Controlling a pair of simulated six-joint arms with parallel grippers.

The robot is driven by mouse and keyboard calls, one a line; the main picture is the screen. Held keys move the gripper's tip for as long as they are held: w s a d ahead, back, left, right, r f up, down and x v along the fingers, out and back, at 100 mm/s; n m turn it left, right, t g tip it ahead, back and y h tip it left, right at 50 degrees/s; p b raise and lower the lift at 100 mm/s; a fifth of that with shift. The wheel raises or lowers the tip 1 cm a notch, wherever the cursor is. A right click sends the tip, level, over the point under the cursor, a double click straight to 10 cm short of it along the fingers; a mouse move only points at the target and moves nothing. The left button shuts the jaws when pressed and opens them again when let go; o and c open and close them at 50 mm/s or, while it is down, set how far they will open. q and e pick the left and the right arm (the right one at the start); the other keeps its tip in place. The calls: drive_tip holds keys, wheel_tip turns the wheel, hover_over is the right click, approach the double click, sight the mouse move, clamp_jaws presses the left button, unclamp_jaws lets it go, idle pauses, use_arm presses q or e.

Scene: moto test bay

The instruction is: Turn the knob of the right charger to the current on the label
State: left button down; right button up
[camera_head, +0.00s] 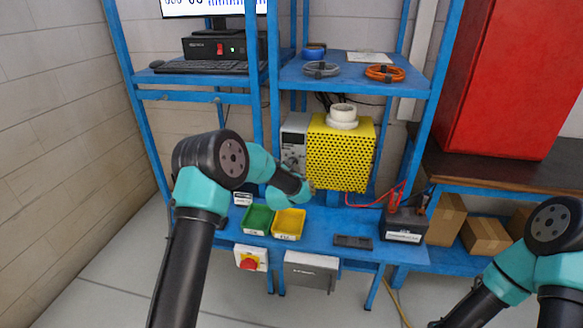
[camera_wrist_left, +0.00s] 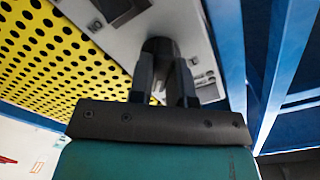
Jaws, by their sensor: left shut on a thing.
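A grey charger (camera_head: 294,135) with a small display and dials stands on the bench, left of a yellow perforated box. I see only this one clearly and cannot tell whether it is the right one. In the left wrist view its pale front panel (camera_wrist_left: 200,45) fills the top. My left gripper (camera_wrist_left: 163,62) is at this panel, with its two fingers shut on a dark round knob (camera_wrist_left: 158,46). The fingers hide part of the knob, and its setting cannot be read. In the head view my left wrist covers the lower charger. A small white label card (camera_head: 242,198) stands on the bench, its text unreadable.
The yellow perforated box (camera_head: 340,155) is close beside the charger, with white rings on top. Green (camera_head: 258,219) and yellow (camera_head: 289,223) bins sit in front. A black battery (camera_head: 404,225) with red leads stands at the right. Blue shelf posts flank the bench.

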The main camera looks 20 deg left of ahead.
use_arm(q)
drive_tip(key=shift+n, duration=0.3)
drive_tip(key=shift+a+n, duration=0.1)
drive_tip(key=shift+n, duration=8.1)
drive_tip(key=c, duration=1.1)
unclamp_jaws()
drive_tip(key=shift+o, duration=0.2)
drive_tip(key=shift+s, duration=0.2)
